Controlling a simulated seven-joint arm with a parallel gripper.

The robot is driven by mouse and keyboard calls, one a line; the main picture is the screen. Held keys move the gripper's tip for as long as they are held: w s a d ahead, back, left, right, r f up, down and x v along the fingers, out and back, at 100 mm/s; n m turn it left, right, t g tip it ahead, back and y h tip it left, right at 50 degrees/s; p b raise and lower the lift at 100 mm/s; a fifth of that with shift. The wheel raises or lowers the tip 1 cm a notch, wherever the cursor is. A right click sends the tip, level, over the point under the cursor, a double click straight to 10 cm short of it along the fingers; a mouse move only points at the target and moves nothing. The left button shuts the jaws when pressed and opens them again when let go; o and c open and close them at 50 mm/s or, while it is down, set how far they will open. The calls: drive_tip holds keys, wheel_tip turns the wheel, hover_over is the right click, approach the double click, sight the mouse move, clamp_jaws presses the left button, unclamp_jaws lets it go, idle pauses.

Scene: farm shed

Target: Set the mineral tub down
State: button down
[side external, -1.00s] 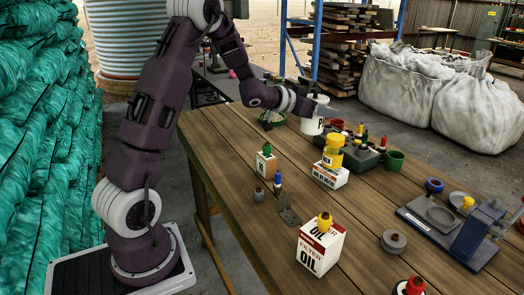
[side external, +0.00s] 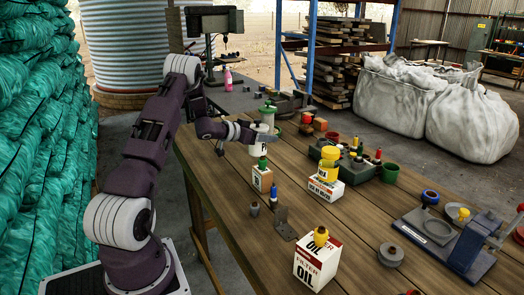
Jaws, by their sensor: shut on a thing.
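My gripper (side external: 272,137) is shut on a white tub (side external: 259,148) with dark lettering, taken to be the mineral tub. The tub looks upright, above the far left part of the wooden table (side external: 225,180). I cannot tell whether the tub's base touches the table. The gripper fingers are small and partly hidden by the tub.
A green and white container (side external: 268,110) stands behind the gripper. A yellow jar (side external: 328,163) on a white box (side external: 325,189), a dark tray of bottles (side external: 355,165) and a green cup (side external: 389,172) lie to the right. An oil filter box (side external: 318,265) stands in front.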

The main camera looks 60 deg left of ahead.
sight(264, 145)
drive_tip(key=shift+f, duration=2)
drive_tip(key=shift+f, duration=0.15)
drive_tip(key=shift+c, duration=1.6)
unclamp_jaws()
